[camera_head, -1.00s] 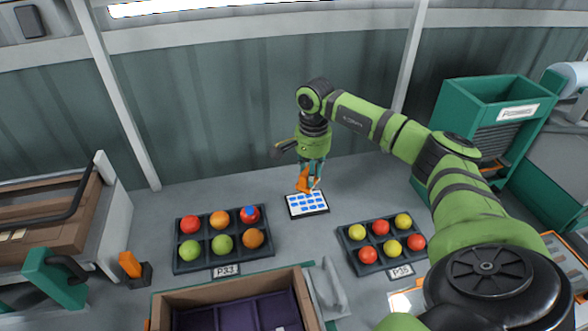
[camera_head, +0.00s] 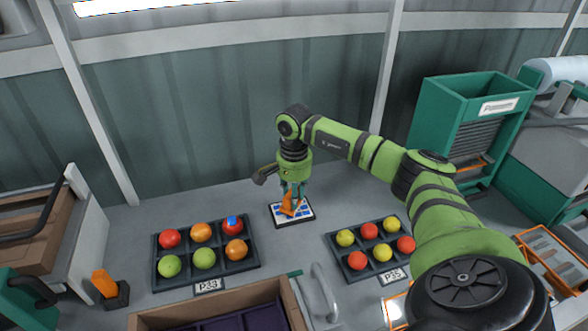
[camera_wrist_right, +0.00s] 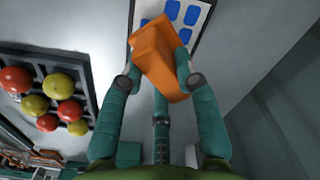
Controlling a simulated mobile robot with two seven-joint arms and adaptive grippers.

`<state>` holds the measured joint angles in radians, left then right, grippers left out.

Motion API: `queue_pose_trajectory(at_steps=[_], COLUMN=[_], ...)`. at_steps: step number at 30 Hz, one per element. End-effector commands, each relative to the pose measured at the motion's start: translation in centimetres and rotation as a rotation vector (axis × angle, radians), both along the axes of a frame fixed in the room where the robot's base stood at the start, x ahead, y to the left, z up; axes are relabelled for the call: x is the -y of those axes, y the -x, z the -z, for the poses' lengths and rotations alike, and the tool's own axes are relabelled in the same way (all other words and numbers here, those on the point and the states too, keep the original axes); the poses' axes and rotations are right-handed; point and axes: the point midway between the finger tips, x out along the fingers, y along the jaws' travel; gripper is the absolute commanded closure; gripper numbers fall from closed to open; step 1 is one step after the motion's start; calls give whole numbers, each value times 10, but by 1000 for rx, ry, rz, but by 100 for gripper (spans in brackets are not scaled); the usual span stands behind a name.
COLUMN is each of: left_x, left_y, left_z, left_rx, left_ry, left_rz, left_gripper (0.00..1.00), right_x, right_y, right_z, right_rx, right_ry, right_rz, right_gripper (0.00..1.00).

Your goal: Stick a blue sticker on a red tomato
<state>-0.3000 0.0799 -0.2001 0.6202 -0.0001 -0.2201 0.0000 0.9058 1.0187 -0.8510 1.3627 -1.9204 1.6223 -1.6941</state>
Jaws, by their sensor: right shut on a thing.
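My right gripper (camera_head: 293,193) points down at the back of the table, shut on an orange wedge-shaped tool (camera_head: 290,206). The tool hangs over a white sheet with blue stickers in a dark frame (camera_head: 279,223); I cannot tell whether it touches. In the right wrist view, the teal fingers pinch the orange tool (camera_wrist_right: 158,57), which covers part of the sticker sheet (camera_wrist_right: 204,35). In the left tray, a plain red tomato (camera_head: 169,239) sits at back left. Another red tomato (camera_head: 233,229) at back right has a blue patch on top. My left gripper is not in view.
The dark left tray (camera_head: 184,282) is labelled P33 and also holds orange and green tomatoes. The right tray (camera_head: 348,270), labelled P35, holds red and yellow ones. A wooden-sided crate (camera_head: 160,318) is in front. An orange block on a dark base (camera_head: 105,284) stands left.

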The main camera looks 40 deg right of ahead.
Motion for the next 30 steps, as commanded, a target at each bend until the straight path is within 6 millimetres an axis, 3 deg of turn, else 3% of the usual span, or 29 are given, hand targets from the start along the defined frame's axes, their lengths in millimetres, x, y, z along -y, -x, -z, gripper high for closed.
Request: queue_pose_trajectory(at_steps=[30], left_x=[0], left_y=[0], left_z=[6], left_rx=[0], left_ry=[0], left_rz=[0], left_gripper=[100], right_x=[0], right_y=[0], right_z=[7], right_rx=[0], right_ry=[0], right_rz=[0], right_gripper=[92])
